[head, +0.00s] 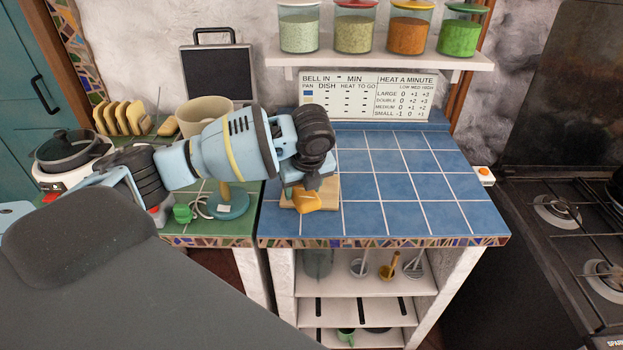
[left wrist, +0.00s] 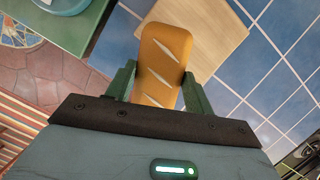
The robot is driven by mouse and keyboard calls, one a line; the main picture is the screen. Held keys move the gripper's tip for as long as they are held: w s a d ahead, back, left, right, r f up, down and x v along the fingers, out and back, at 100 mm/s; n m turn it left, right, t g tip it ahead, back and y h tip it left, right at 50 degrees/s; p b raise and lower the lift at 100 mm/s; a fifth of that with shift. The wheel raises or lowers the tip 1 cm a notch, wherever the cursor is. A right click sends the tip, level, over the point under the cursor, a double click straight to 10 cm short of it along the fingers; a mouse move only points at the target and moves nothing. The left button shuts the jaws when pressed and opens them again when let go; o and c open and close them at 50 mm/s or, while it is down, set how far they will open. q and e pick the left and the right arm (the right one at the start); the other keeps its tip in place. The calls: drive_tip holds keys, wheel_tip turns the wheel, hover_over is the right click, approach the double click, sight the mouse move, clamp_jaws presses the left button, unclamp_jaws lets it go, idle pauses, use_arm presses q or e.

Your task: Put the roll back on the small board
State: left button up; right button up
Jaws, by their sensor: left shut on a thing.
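The roll (head: 306,200) is orange-brown with pale slashes on top. In the left wrist view the roll (left wrist: 160,62) sits between the two green fingers of my left gripper (left wrist: 158,85), which is shut on it. The small board (head: 330,194) is pale wood and lies on the blue tiled counter near its front left. In the left wrist view the small board (left wrist: 205,32) shows beyond and beside the roll. In the head view my left gripper (head: 306,187) is over the board. I cannot tell whether the roll touches the board. My right gripper is not in view.
The blue tiled counter (head: 410,185) is clear to the right of the board. A green-topped counter (head: 245,225) with a pot, a beige bowl (head: 204,113) and bread slices is at left. A stove (head: 570,215) stands at right. A shelf with jars hangs above.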

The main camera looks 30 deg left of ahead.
use_arm(q)
drive_tip(key=w, duration=0.2)
drive_tip(key=w+a, duration=0.1)
drive_tip(key=w, duration=0.1)
drive_tip(key=w+a+f, duration=0.1)
drive_tip(key=w, duration=0.1)
drive_tip(key=shift+w+b, duration=0.2)
drive_tip(key=shift+b, duration=0.15)
drive_tip(key=shift+w+a+r, duration=0.1)
drive_tip(key=shift+w+a, duration=0.15)
drive_tip(key=shift+w, duration=0.45)
drive_tip(key=shift+f, duration=1.7)
drive_tip(key=shift+f, duration=0.1)
drive_tip(key=o, duration=0.6)
drive_tip(key=v, duration=1.2)
drive_tip(key=shift+p, duration=0.35)
